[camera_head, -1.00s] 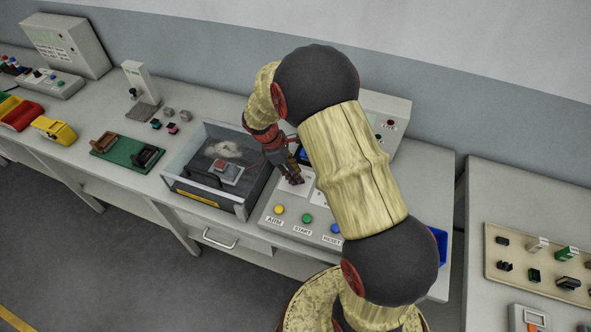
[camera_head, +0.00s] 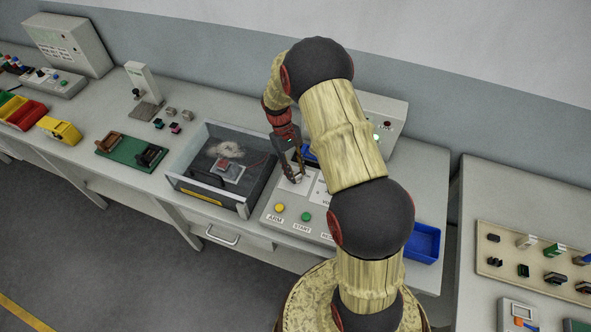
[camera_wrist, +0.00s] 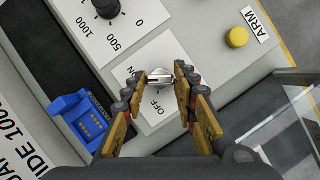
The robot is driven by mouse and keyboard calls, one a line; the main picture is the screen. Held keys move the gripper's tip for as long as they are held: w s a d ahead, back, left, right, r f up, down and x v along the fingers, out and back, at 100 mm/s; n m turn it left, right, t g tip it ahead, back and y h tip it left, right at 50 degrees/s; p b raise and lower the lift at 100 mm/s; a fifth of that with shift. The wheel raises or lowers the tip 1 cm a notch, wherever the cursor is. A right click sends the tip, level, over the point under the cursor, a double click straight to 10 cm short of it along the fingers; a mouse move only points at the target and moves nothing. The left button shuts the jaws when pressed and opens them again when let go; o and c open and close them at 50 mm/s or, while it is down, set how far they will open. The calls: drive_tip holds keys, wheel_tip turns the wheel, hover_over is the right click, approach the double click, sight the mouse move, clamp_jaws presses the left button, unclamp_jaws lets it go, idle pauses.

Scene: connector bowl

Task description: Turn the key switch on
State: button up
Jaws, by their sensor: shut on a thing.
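The key switch (camera_wrist: 160,78) is a small silver knob with a flat bar, set in a white plate on the light control panel. In the wrist view, the ON mark lies to its upper left and the OFF mark just below it. The bar lies roughly across the picture. My gripper (camera_wrist: 162,77) has its two fingertips at the ends of the bar and is shut on it. In the head view, my gripper (camera_head: 296,178) points down onto the panel (camera_head: 270,222), and the switch is largely hidden by the fingers.
A black dial (camera_wrist: 107,8) and a blue connector part (camera_wrist: 80,120) are near the switch. A yellow ARM button (camera_head: 279,208) and green START button (camera_head: 306,216) are at the panel front. A clear-walled box (camera_head: 208,170) stands close left; a blue bin (camera_head: 424,243) is right.

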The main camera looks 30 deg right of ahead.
drive_tip(key=shift+d+m+y, duration=0.1)
drive_tip(key=shift+m+y, duration=0.4)
drive_tip(key=shift+m, duration=0.6)
drive_tip(key=shift+p, duration=0.3)
drive_tip(key=o, duration=1.2)
drive_tip(key=shift+c, duration=0.2)
drive_tip(key=v, duration=1.2)
